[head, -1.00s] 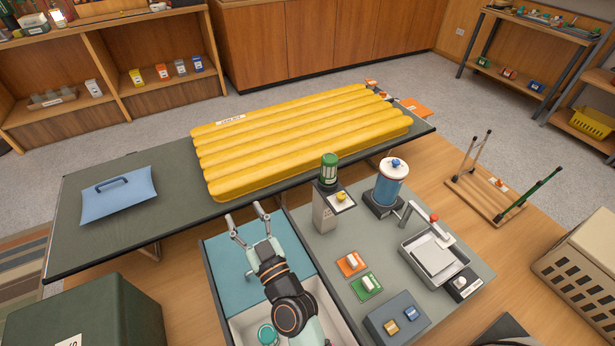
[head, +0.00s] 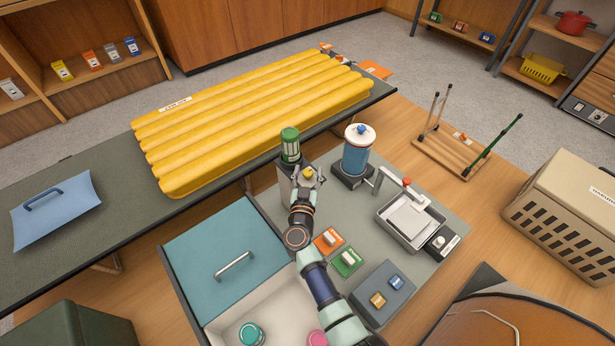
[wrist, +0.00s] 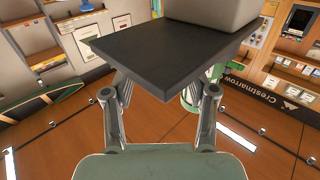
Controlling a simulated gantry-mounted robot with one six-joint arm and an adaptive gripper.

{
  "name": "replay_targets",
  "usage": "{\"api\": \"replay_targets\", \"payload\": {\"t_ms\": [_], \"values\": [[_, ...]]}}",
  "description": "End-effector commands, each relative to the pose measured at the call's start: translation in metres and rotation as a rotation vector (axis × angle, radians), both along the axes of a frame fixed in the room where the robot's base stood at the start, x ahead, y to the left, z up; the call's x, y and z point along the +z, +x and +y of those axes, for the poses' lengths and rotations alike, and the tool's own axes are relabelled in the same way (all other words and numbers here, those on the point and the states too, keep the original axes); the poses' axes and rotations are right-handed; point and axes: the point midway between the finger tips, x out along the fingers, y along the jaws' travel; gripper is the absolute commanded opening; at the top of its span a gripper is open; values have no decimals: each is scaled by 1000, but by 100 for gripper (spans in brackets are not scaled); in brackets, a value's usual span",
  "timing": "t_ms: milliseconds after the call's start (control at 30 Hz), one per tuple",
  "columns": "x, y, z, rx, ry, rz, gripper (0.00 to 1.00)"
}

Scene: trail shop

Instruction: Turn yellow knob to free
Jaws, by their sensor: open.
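The yellow knob (head: 308,171) is on the small grey unit (head: 283,185) that carries a green-and-white canister (head: 290,144) at the back of the grey bench. My gripper (head: 309,177) is open in front of the unit, with its fingers seeming to lie on either side of the knob. I cannot tell whether they touch it. The knob's pointer and any markings are too small to read. In the wrist view a dark slab with a grey block (wrist: 175,50) fills the space beyond my fingers, and the yellow knob does not show.
A blue cylinder (head: 356,155) stands right of the unit. Orange (head: 328,240) and green (head: 346,262) switch plates lie beside my arm. A sink tray (head: 410,222) is at the right. The yellow air mat (head: 250,125) lies on the table behind.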

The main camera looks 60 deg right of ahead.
Motion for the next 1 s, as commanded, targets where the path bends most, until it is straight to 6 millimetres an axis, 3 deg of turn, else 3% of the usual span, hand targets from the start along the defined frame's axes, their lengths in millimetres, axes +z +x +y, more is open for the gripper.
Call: {"api": "replay_targets", "payload": {"t_ms": [333, 667, 1000], "values": [[1, 3, -7, 2, 0, 0, 56], [1, 3, -7, 2, 0, 0, 1], [5, 2, -8, 46, -7, -2, 0]]}}
